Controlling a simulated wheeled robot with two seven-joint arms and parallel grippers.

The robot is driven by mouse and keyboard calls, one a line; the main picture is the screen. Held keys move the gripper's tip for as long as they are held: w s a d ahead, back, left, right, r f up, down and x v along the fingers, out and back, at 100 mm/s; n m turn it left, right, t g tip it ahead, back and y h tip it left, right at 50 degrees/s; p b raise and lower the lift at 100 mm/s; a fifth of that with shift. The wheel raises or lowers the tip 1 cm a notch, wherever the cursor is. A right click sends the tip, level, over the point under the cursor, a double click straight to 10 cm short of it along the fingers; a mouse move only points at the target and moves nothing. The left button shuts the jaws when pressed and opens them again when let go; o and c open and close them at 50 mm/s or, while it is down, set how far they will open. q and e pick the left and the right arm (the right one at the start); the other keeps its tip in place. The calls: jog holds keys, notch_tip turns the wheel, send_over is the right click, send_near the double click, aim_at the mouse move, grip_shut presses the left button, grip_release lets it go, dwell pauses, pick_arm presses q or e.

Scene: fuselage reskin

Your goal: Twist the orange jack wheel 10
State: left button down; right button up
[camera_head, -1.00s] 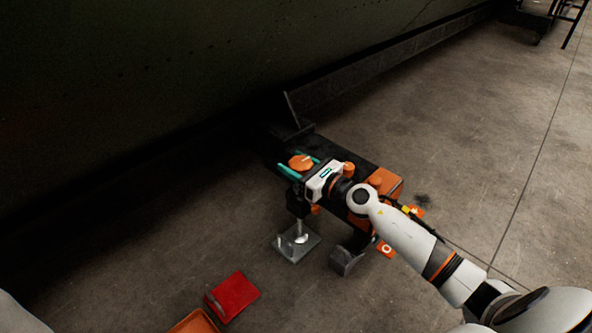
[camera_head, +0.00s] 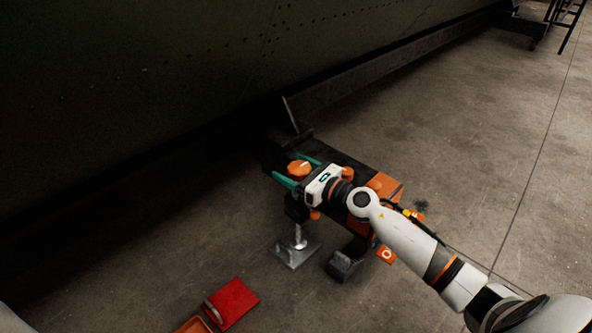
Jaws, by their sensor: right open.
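The orange jack wheel (camera_head: 300,168) sits on top of the jack, which has a silver foot plate (camera_head: 297,252) on the floor. My right gripper (camera_head: 293,172) reaches in from the right. Its teal fingers are spread open, one on the near side and one on the far side of the wheel. I cannot tell whether either finger touches the wheel. The left gripper is not in view.
A dark beam with an orange block (camera_head: 384,186) lies under and behind my right arm. A red box (camera_head: 232,302) and an orange tray (camera_head: 196,325) are on the floor at the front. The dark fuselage (camera_head: 150,80) fills the upper left. Floor at right is clear.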

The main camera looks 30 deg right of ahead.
jog(key=p+v, duration=0.1)
jog(key=v, duration=1.1)
